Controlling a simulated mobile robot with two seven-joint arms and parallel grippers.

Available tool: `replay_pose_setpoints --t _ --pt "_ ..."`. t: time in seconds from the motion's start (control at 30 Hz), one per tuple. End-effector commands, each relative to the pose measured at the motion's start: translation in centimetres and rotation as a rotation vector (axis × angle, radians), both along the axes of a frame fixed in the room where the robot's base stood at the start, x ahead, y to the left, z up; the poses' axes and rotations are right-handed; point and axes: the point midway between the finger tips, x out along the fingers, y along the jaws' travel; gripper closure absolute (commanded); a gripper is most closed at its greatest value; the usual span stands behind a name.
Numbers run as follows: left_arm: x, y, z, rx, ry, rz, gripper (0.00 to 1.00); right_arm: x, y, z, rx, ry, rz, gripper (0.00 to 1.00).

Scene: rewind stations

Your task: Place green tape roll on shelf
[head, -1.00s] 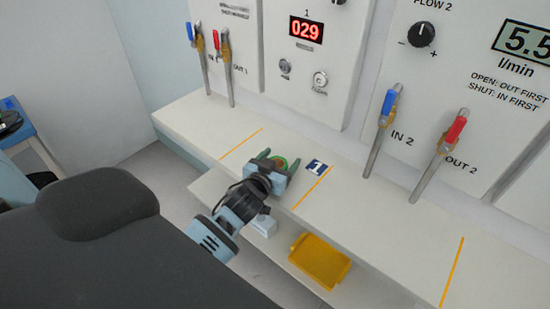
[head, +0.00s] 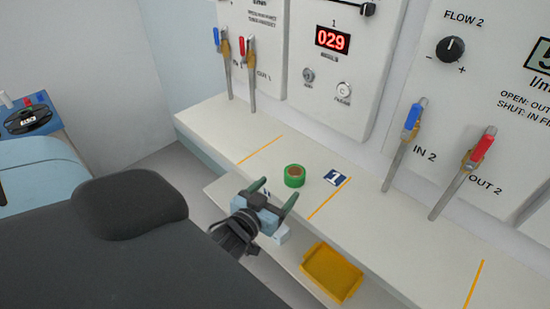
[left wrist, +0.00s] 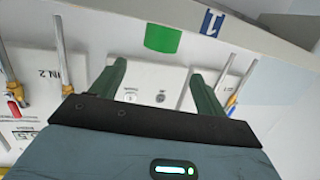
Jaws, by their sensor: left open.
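The green tape roll (head: 294,175) lies flat on the white upper shelf (head: 225,125), between two orange lines and left of a blue label marked 1 (head: 335,177). My left gripper (head: 275,191) is open and empty at the shelf's front edge. Its fingertips point toward the roll and are apart from it. In the left wrist view the roll (left wrist: 163,39) shows as a green block beyond the two open fingers (left wrist: 158,72). My right gripper is not in view.
Wall panels behind the shelf carry red-handled (head: 484,145) and blue-handled (head: 413,117) valves and a red 029 display (head: 332,39). The shelf to the right is clear.

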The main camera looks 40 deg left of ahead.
Motion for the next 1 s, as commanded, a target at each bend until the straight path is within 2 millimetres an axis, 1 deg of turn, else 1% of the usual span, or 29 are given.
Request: replay_pose_setpoints --t 0.23,0.3,0.37,0.47,0.5,0.57,0.6,0.67,0.7,0.73,0.77,0.8,0.9,1.0 --pt "0.0 0.0 0.0 0.0 0.0 0.0 0.26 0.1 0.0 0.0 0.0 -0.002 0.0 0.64" --pt "-0.2 -0.1 -0.3 0.001 0.007 -0.002 0.26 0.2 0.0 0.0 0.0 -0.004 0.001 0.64" --pt "-0.8 -0.4 -1.3 0.002 0.033 -0.011 0.26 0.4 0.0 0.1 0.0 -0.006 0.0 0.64" --pt "-3.2 -1.6 -5.0 0.002 0.125 -0.046 0.26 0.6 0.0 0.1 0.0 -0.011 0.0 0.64" --pt "-4.8 -2.3 -7.1 0.003 0.179 -0.066 0.26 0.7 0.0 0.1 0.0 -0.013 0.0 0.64" --pt "-7.8 -3.6 -10.4 0.002 0.269 -0.103 0.26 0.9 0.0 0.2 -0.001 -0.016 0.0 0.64" --pt "-10.1 -4.5 -12.5 0.0 0.333 -0.13 0.26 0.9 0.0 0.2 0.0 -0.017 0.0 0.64" --pt "-13.9 -5.8 -15.5 -0.004 0.425 -0.17 0.26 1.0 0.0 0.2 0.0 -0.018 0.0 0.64" --pt "-16.3 -6.7 -17.2 -0.009 0.483 -0.196 0.26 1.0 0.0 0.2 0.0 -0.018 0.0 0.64" --pt "-18.2 -7.3 -18.3 -0.014 0.523 -0.215 0.26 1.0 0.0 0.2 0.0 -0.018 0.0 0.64" --pt "-20.0 -7.9 -19.2 -0.017 0.561 -0.232 0.26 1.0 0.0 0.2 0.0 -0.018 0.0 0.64" --pt "-22.2 -8.6 -20.3 -0.024 0.606 -0.254 0.26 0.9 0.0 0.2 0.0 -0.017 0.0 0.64" --pt "-26.7 -10.0 -22.1 -0.038 0.693 -0.296 0.26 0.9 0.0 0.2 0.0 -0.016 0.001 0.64" --pt "-29.5 -10.9 -22.9 -0.048 0.743 -0.321 0.26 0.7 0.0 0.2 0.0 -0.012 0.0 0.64"
